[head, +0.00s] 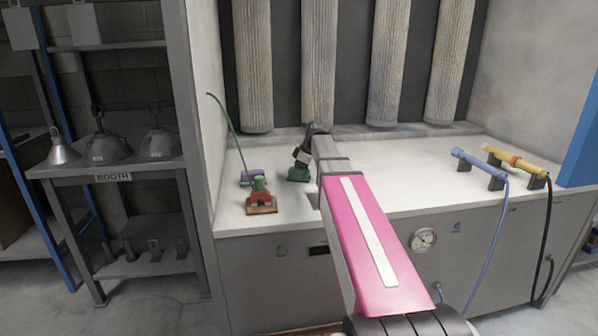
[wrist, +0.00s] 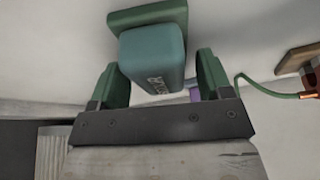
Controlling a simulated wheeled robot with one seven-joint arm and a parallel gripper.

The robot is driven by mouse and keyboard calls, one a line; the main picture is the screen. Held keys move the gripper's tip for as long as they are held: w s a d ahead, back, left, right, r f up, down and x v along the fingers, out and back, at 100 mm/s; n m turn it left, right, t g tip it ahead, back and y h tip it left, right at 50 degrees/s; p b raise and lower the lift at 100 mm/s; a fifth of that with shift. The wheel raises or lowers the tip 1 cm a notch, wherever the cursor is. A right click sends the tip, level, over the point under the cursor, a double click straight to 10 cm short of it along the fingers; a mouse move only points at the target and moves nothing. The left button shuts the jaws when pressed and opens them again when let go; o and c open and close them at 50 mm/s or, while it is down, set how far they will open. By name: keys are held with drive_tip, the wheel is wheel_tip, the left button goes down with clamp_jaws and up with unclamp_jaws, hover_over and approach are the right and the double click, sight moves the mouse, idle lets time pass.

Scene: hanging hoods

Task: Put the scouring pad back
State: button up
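A teal block with lettering on a flat green base, which looks like the scouring pad (wrist: 153,58), stands on the white counter; in the head view its dark green part (head: 299,174) shows just below my gripper (head: 303,156). In the wrist view the two green fingers of my gripper (wrist: 163,80) are apart, one on each side of the block. A gap shows at the right finger; the left finger overlaps the block's edge, and I cannot tell if they touch. My wrist hides part of the pad in the head view.
Hanging filter columns (head: 319,65) line the back. Blue (head: 478,166) and yellow (head: 515,160) tools lie at right. The counter's middle (head: 400,165) is clear.

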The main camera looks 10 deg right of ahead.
drive_tip(key=v, duration=1.2)
